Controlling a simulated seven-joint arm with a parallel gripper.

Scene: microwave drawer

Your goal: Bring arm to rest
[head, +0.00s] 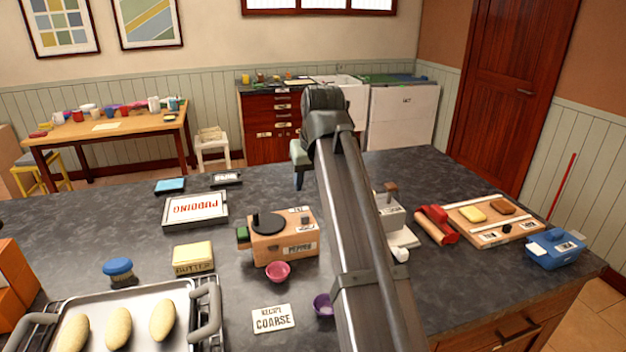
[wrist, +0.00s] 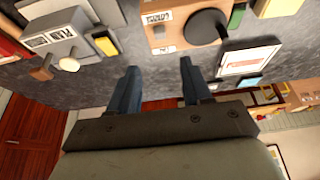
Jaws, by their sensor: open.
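My arm rises from the bottom of the head view and reaches forward over the dark counter (head: 130,220). My gripper (head: 298,165) shows at the arm's far end, partly hidden behind the arm. In the wrist view my gripper (wrist: 160,75) has its two blue-grey fingers apart, with nothing between them. The fingers are clear of the objects on the counter. The wooden pepper grinder box (head: 283,240) stands nearer the head camera than the gripper; it also shows in the wrist view (wrist: 170,25).
A grey device (head: 395,222), partly behind my arm, a wooden board (head: 522,228) and a blue box (head: 554,250) stand right.

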